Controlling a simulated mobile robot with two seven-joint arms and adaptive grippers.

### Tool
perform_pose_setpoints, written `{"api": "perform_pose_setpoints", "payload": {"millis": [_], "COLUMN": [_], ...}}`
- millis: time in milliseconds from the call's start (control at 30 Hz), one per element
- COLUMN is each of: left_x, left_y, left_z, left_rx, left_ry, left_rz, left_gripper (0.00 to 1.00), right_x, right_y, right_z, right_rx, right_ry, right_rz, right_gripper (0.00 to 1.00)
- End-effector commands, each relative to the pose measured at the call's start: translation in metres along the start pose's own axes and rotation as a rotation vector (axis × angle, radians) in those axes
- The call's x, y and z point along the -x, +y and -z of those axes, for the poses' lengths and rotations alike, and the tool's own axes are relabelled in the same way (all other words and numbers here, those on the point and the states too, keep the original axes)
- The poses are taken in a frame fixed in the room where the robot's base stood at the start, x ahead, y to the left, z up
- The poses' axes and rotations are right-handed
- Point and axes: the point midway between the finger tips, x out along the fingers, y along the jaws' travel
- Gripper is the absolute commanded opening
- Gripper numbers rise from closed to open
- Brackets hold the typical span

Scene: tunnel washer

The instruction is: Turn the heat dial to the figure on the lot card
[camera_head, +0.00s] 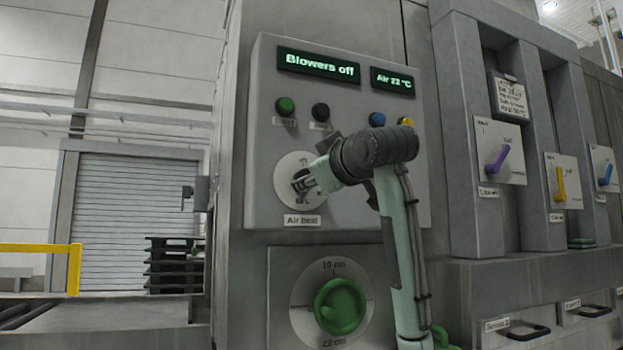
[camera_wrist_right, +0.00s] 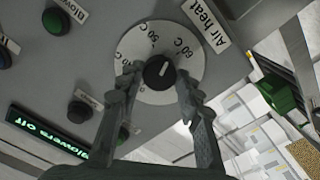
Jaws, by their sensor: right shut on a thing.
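The heat dial is a small black knob with a pale pointer line, on a round white scale plate (camera_head: 294,207) above the "Air heat" label. In the right wrist view the knob (camera_wrist_right: 158,72) sits between the fingers of my right gripper (camera_wrist_right: 158,80), which is shut on it. Figures such as 50 C show around the scale; the exact setting is unclear. In the head view my right gripper (camera_head: 304,182) partly hides the dial. A white printed card (camera_head: 511,97), perhaps the lot card, hangs at the right; its text is too small to read. My left gripper is not in view.
Displays above read "Blowers off" (camera_head: 318,63) and "Air 22 °C" (camera_head: 393,81). Buttons, including a green one (camera_head: 285,105), sit above the dial. A large green knob (camera_head: 340,306) is below. Purple (camera_head: 497,160) and yellow (camera_head: 560,184) levers are at the right.

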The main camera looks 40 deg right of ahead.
Motion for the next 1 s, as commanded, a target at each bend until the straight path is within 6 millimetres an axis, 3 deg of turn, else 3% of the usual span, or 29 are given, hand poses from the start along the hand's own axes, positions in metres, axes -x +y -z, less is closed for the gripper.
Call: {"api": "perform_pose_setpoints", "payload": {"millis": [500,1000], "left_x": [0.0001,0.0], "left_y": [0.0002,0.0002], "left_z": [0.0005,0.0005], "left_rx": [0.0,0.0], "left_ry": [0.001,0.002], "left_rz": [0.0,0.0], "left_gripper": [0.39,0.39], "right_x": [0.0004,0.0002], "right_y": [0.0019,0.001], "right_z": [0.0,0.0006], "right_rx": [0.456,0.652], "right_ry": [-0.001,0.0], "right_rz": [-0.003,0.0], "right_gripper": [0.06,0.06]}}
